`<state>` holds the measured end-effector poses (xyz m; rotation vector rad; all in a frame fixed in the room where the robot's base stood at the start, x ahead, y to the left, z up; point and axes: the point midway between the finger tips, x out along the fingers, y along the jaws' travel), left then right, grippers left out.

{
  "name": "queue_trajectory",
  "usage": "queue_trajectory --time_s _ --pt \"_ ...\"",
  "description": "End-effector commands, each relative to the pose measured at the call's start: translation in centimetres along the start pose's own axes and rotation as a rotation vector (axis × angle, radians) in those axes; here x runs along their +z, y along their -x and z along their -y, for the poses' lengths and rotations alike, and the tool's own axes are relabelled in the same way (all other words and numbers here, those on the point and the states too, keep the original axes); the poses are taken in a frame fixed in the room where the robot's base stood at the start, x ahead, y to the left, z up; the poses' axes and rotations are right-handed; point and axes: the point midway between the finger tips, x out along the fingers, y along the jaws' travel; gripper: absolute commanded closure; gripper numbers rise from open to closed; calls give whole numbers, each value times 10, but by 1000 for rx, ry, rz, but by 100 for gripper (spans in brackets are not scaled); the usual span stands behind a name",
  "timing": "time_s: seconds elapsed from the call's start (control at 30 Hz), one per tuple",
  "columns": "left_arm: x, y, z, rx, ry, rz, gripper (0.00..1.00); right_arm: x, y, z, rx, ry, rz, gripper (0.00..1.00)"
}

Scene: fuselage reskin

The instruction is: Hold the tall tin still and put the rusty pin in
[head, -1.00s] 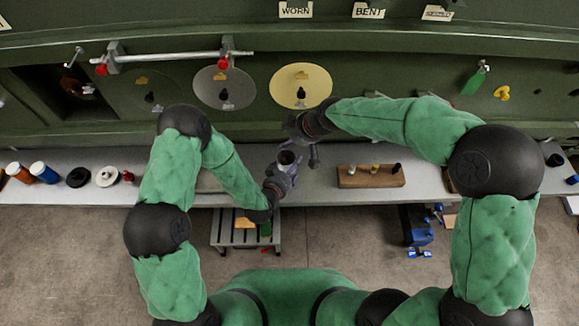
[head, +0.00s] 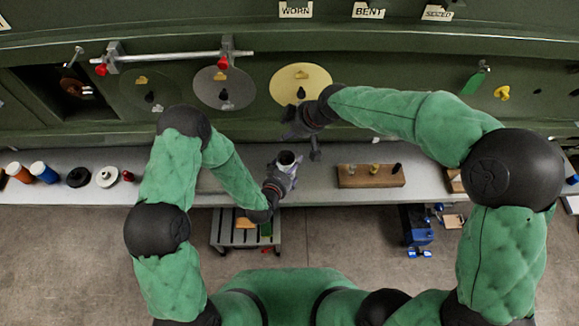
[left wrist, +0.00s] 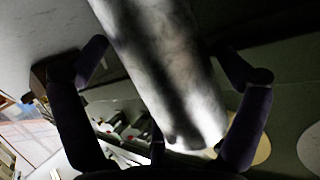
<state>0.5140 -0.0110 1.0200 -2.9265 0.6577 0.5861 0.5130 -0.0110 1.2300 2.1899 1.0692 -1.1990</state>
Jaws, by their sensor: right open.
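The tall tin (head: 287,158) is a pale metal cylinder above the bench's front edge, its open top towards the head camera. My left gripper (head: 280,177) is shut around its side; in the left wrist view the tin (left wrist: 165,70) fills the space between the two dark fingers. The inside of the tin is dark, and I cannot tell what is in it. My right gripper (head: 304,143) is open, above and right of the tin, apart from it, with no object visible in it. I cannot pick out the rusty pin in either view.
A wooden block (head: 370,182) with a few small pins stands on the bench to the right. The green panel wall with coloured discs (head: 300,84) rises behind.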

Motion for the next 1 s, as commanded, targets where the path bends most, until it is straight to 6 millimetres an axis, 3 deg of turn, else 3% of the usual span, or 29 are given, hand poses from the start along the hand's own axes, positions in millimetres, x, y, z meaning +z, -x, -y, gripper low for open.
queue_trajectory --time_s 0.3,0.47,1.0 --pt "-1 0 0 -1 0 -2 0 0 0 0 0 0 0 51" --pt "-1 11 1 -1 0 -1 0 0 0 0 0 0 0 51" --pt "0 106 1 -2 1 0 0 0 0 0 0 0 0 51"
